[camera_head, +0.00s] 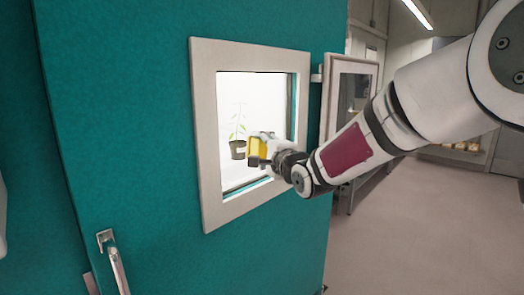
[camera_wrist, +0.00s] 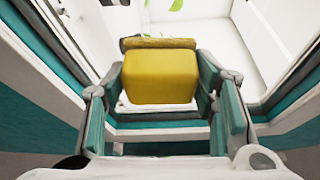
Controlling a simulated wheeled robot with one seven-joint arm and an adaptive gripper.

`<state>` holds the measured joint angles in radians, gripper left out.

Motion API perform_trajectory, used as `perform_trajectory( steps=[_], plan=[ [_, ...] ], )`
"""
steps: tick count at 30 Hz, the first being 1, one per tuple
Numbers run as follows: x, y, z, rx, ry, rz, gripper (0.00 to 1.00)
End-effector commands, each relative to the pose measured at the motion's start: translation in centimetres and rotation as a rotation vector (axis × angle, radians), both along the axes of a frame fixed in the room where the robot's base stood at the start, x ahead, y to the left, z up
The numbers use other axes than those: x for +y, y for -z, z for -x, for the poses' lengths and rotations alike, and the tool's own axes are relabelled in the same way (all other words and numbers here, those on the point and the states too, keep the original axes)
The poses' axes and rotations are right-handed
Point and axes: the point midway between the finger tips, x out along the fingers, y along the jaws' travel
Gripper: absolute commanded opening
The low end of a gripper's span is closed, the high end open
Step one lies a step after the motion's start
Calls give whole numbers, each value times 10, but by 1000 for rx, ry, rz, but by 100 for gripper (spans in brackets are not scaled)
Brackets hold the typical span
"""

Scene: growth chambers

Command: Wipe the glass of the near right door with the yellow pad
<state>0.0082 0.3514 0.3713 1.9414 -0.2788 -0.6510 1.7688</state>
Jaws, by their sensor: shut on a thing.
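The yellow pad (camera_head: 258,146) is in front of the window glass (camera_head: 249,110) of the teal door (camera_head: 140,110). My gripper (camera_head: 262,160) is shut on the pad, at the lower right part of the window. In the wrist view the yellow pad (camera_wrist: 160,76) sits between the two fingers of my gripper (camera_wrist: 160,85), with a darker yellow strip along its far edge. The pad is close to the glass; I cannot tell if it touches. The light frame (camera_head: 208,150) surrounds the window.
A potted plant (camera_head: 238,145) stands inside the bright chamber behind the glass. A door handle (camera_head: 113,262) is at the lower left. A small framed window panel (camera_head: 350,95) stands out at the right, behind my arm. The floor (camera_head: 430,240) at the right is clear.

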Motion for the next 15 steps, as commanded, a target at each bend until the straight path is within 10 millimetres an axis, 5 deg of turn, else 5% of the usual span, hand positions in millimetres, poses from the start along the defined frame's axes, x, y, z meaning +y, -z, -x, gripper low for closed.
perform_trajectory(
  steps=[15],
  plan=[
    [8, -1, -6, -2, -1, 0, 30]
  ],
)
